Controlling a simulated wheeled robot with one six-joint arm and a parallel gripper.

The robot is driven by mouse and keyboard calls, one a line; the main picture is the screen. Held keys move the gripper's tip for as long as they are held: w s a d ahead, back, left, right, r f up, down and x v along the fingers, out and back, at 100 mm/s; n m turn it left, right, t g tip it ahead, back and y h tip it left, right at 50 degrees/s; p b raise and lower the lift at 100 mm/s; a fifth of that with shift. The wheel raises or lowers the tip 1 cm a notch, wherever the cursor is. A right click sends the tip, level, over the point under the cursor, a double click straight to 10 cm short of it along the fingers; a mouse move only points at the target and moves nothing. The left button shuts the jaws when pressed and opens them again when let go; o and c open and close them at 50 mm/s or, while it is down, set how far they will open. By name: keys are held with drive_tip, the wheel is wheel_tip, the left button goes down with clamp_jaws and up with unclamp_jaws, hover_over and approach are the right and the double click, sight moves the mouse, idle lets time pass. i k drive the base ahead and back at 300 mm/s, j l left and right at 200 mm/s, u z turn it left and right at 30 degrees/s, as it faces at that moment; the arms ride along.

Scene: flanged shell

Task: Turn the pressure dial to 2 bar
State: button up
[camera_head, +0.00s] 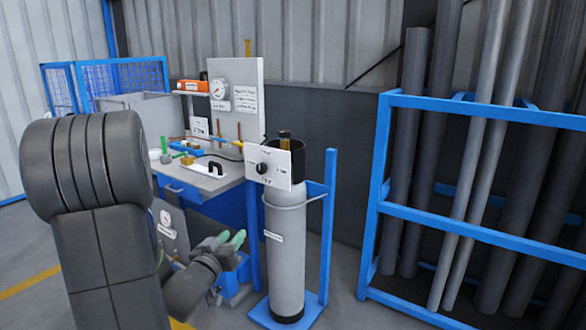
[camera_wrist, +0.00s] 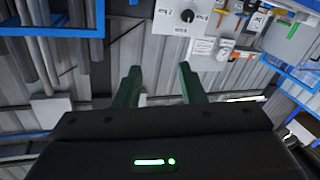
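The pressure dial (camera_head: 262,168) is a black round knob on a white plate (camera_head: 280,163), which is fixed near the top of a grey gas cylinder (camera_head: 287,250). Small labels surround the knob but are too small to read. The dial (camera_wrist: 187,16) also shows at the top of the wrist view. My gripper (camera_head: 233,239) has green fingers and is left of the cylinder, lower than the dial and apart from it. In the wrist view my gripper (camera_wrist: 158,76) has its two fingers apart with nothing between them.
A blue stand (camera_head: 330,195) holds the cylinder. A workbench (camera_head: 200,178) with tools and a round gauge (camera_head: 218,89) on its back panel stands behind left. Another gauge (camera_head: 166,218) sits lower left. A blue rack (camera_head: 450,225) of long pipes is at right.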

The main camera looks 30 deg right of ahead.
sight(261, 167)
drive_tip(key=i+z, duration=0.2)
drive_tip(key=i, duration=0.3)
drive_tip(key=i+j+z, duration=0.2)
drive_tip(key=i, duration=0.25)
drive_tip(key=i+j+z, duration=0.2)
drive_tip(key=i, duration=0.25)
